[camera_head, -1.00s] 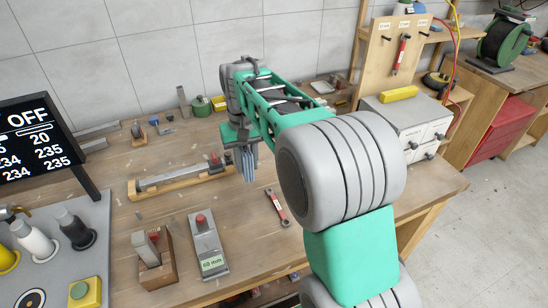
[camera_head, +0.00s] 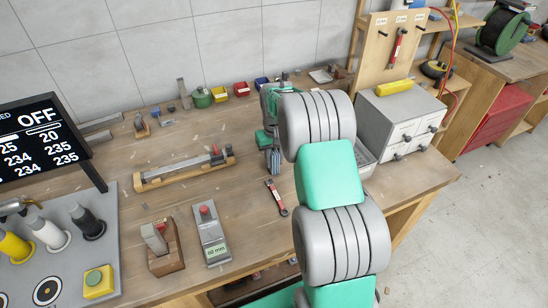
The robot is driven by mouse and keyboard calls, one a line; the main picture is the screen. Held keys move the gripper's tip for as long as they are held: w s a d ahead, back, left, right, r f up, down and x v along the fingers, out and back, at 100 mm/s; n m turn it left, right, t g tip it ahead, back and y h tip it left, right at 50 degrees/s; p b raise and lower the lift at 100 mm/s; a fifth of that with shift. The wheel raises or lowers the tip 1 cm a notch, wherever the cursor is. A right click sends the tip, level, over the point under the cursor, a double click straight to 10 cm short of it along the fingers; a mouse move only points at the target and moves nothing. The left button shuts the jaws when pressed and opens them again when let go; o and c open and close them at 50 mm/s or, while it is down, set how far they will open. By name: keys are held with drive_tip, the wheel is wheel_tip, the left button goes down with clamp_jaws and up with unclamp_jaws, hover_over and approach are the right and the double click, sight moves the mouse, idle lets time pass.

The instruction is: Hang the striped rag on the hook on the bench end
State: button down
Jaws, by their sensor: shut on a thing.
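My gripper (camera_head: 267,138) is shut on the striped rag (camera_head: 273,160), a small blue-grey cloth. The rag hangs down from the jaws over the middle-right of the bench (camera_head: 335,225), above and beside a red-handled wrench. My arm hides part of the gripper and the area to its right. I cannot make out the hook on the bench end; the right end of the bench shows only in part past my arm.
A grey drawer cabinet (camera_head: 400,115) with a yellow object (camera_head: 396,87) on top stands to the right. A wrench (camera_head: 276,197), a gauge block (camera_head: 210,235) and a long wooden-based fixture (camera_head: 183,170) lie on the bench. Open floor (camera_head: 480,220) is at the right.

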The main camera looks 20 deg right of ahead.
drive_tip(key=shift+f, duration=0.1)
drive_tip(key=shift+f, duration=0.2)
drive_tip(key=c, duration=1.1)
unclamp_jaws()
drive_tip(key=shift+r, duration=0.1)
drive_tip(key=shift+c, duration=0.2)
drive_tip(key=shift+r, duration=0.15)
